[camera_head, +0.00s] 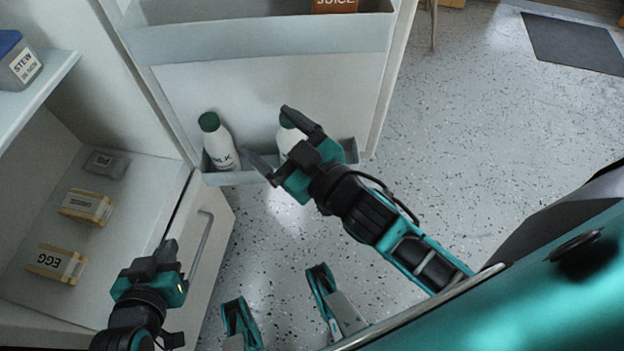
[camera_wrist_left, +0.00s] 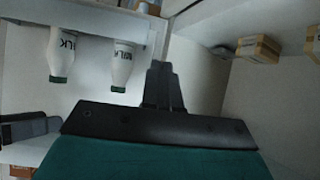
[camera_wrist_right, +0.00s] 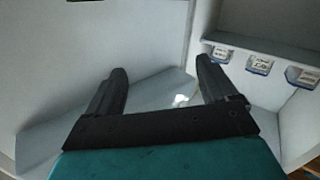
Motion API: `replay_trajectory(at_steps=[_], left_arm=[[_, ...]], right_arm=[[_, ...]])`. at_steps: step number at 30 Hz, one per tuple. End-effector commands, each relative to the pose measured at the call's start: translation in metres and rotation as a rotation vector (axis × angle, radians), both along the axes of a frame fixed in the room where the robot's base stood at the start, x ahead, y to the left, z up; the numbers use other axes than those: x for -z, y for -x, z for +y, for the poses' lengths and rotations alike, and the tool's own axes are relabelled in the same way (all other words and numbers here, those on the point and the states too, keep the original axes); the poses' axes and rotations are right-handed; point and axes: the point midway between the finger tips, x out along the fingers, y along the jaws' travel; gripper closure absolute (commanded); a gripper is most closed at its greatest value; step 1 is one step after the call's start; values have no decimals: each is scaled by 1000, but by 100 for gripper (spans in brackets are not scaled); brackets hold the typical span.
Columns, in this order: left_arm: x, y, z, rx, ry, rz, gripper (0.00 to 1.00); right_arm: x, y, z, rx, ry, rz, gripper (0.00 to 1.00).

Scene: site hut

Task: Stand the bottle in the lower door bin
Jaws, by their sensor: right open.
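A white milk bottle (camera_head: 219,148) with a green cap stands in the left part of the lower door bin (camera_head: 232,178). A second green-capped bottle (camera_head: 286,138) stands further right in the bin, partly hidden behind my right gripper. Both bottles, the left one (camera_wrist_left: 123,66) and the second (camera_wrist_left: 62,58), show upside down in the left wrist view. My right gripper (camera_head: 281,143) is open in front of the second bottle; its fingers (camera_wrist_right: 162,90) show apart with nothing held between them. My left gripper (camera_head: 168,250) is shut and empty, low beside the fridge's lower shelf.
The upper door bin (camera_head: 260,42) holds a juice carton (camera_head: 335,5). Inside the fridge, an egg box (camera_head: 55,263), another carton (camera_head: 86,207) and a grey tub (camera_head: 107,163) lie on the lower shelf. A stew tub (camera_head: 20,62) stands above.

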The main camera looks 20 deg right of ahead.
Motion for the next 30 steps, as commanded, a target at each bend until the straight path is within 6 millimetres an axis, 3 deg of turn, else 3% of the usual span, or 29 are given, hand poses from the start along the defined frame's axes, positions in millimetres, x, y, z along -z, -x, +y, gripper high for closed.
replay_trajectory(at_steps=[1, 3, 6, 11, 22, 30], left_arm=[[0, 0, 0, -1, 1, 0, 100], [0, 0, 0, -1, 1, -1, 100], [0, 0, 0, -1, 1, -1, 100], [0, 0, 0, 0, 0, -1, 100], [-7, 0, 2, 5, -7, -1, 100], [-72, 0, 10, -7, -26, -14, 100]], right_arm=[[30, 8, -19, 65, -14, 133, 14], [64, 21, -38, 125, -22, 292, 14], [99, 43, -53, 168, -37, 462, 14], [122, 62, -61, 182, -51, 589, 14], [117, 63, -62, 183, -51, 598, 14], [58, 68, -73, 208, -37, 597, 14]])
